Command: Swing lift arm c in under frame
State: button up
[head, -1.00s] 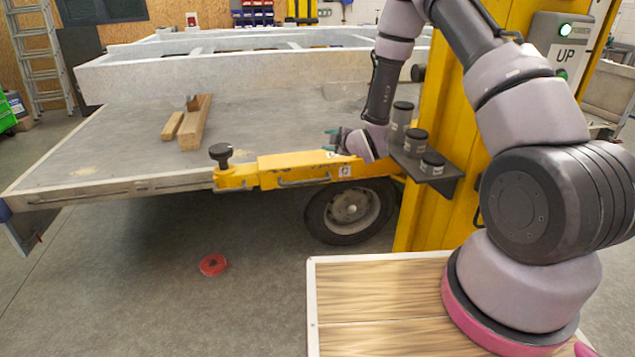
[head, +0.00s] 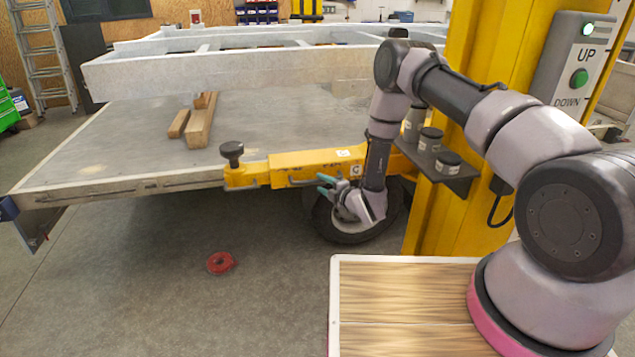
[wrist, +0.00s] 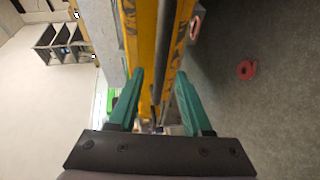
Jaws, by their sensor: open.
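The yellow lift arm, marked C (head: 315,166), reaches left from the yellow lift post (head: 478,75), along the near side of the trailer deck. Its outer end carries a round black pad (head: 231,150) on a short stem, at the near edge of the deck. A thin grey handle rod hangs along the arm's near side. My gripper (head: 323,184) is open, its teal fingers at the near side of the arm, in front of the wheel. In the wrist view the yellow arm (wrist: 147,30) runs away between and beyond the open fingers (wrist: 160,82). I cannot tell whether they touch it.
The grey trailer deck (head: 90,150) bears wooden blocks (head: 200,125) and a pale metal frame (head: 220,72). A trailer wheel (head: 335,225) is behind my gripper. A shelf with black-topped pads (head: 440,170) juts from the post.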

aim_at(317, 181)
jog(key=shift+x, duration=1.75)
grip_shut()
